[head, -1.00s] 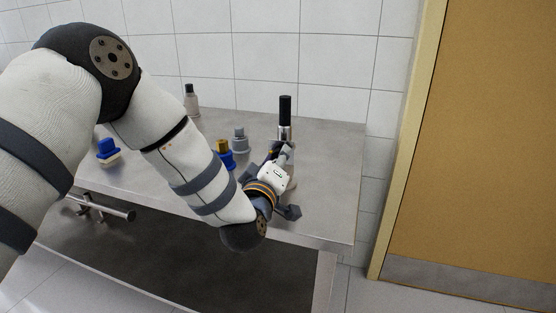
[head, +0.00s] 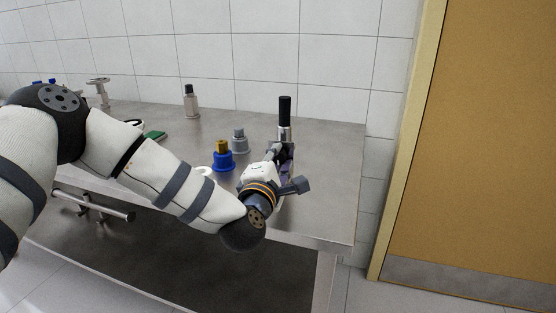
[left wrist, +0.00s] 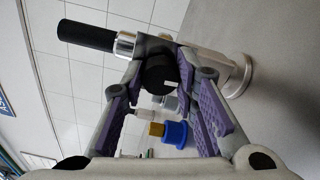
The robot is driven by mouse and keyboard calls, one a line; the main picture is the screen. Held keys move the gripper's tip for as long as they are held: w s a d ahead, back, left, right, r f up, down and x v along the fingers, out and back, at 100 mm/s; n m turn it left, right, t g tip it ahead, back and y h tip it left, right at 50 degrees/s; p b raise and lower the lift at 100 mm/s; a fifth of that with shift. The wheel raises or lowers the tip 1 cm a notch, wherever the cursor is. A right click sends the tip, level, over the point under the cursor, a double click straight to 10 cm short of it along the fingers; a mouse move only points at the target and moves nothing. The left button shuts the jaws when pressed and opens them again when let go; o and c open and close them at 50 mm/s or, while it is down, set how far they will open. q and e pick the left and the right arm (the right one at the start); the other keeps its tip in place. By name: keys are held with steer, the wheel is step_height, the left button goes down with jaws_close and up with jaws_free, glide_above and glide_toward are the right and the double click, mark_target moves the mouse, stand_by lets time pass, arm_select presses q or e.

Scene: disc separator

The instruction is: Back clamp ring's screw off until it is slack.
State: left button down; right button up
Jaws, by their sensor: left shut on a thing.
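The disc separator stands upright near the right end of the steel table. In the head view its black top (head: 285,110) and bright metal neck (head: 284,133) show above my gripper. In the left wrist view the black top (left wrist: 86,35), bright collar (left wrist: 125,45) and steel base (left wrist: 236,76) lie sideways. A dark clamp ring (left wrist: 152,46) sits beside the collar. Its round black screw knob (left wrist: 157,76), with a white mark, is between my left fingertips. My left gripper (head: 279,152), with purple pads (left wrist: 160,72), is shut on the knob. My right gripper is not in view.
A blue part with a gold top (head: 223,157) and a grey part (head: 239,140) stand left of the gripper. A bottle (head: 191,103) and a steel stand (head: 98,92) are farther back. The table (head: 325,195) is clear at the right front.

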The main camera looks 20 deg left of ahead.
arm_select(q)
steer(key=n, duration=0.3)
steer(key=shift+n, duration=0.4)
steer(key=n, duration=0.3)
steer(key=shift+n+b, duration=0.3)
steer(key=shift+b, duration=0.05)
steer(key=n+b, duration=0.1)
steer(key=n, duration=0.3)
steer(key=shift+a+f, duration=0.1)
steer(key=shift+n+b, duration=0.5)
steer(key=shift+n, duration=1.5)
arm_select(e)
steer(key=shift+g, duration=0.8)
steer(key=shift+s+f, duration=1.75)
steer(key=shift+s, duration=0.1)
arm_select(q)
steer(key=shift+r, duration=0.2)
steer(key=c, duration=1.2)
jaws_free()
steer(key=shift+c, duration=0.2)
steer(key=shift+s, duration=0.1)
